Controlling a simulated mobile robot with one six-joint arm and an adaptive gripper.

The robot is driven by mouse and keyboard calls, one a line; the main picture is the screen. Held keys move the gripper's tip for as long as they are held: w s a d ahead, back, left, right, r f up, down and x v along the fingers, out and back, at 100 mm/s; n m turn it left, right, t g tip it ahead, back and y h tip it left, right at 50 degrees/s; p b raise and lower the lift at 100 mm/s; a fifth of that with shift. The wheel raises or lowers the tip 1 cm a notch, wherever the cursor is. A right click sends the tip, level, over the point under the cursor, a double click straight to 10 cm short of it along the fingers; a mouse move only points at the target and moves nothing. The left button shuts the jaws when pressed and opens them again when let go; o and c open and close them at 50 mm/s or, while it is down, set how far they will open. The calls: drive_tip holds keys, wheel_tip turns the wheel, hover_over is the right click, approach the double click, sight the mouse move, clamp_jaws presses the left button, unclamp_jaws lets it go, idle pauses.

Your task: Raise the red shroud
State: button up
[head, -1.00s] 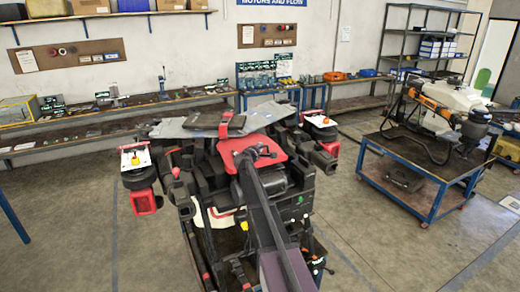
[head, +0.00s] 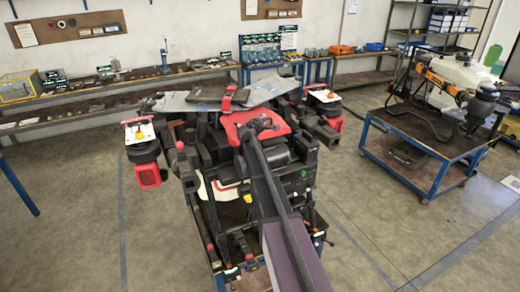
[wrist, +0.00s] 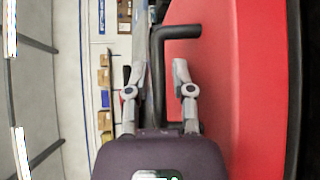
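The red shroud (head: 243,124) sits on top of the dark spray drone (head: 200,150) in the middle of the head view. In the wrist view the red shroud (wrist: 240,90) fills the right side. A black bent handle (wrist: 158,75) stands along its left edge. My gripper (wrist: 155,70) has its two fingers apart, one on each side of the handle. The handle seems clear of both fingers. In the head view my gripper (head: 262,125) is small and dark over the shroud, and its fingers cannot be made out.
A blue-framed cart (head: 420,170) with a white and orange machine (head: 448,75) stands on the right. Long benches (head: 110,92) with parts line the back wall. Red-and-black motor units (head: 147,165) stick out from the drone's sides. The floor left and right of the drone is clear.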

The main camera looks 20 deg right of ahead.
drive_tip(key=shift+f, duration=0.2)
drive_tip(key=f+b, duration=0.2)
drive_tip(key=b, duration=0.1)
drive_tip(key=f+b, duration=0.3)
drive_tip(key=shift+s+f, duration=0.2)
drive_tip(key=shift+f, duration=0.1)
drive_tip(key=p+v, duration=0.1)
drive_tip(key=v, duration=0.6)
drive_tip(key=p+v, duration=0.2)
drive_tip(key=v, duration=0.5)
drive_tip(key=shift+s+r, duration=0.2)
drive_tip(key=shift+r, duration=0.05)
drive_tip(key=s+a+f+m+g+y+b, duration=0.1)
drive_tip(key=s+f+m+g+b, duration=0.1)
drive_tip(key=f, duration=0.6)
drive_tip(key=s+a+f+m+g+y+b, duration=0.1)
drive_tip(key=s+f+m+g+b, duration=0.2)
drive_tip(key=s+f+b, duration=0.3)
drive_tip(key=shift+s+a+f+m, duration=0.3)
drive_tip(key=shift+s+f+m, duration=0.4)
drive_tip(key=shift+s+f, duration=0.55)
drive_tip(key=shift+s+r, duration=0.15)
drive_tip(key=shift+s, duration=0.05)
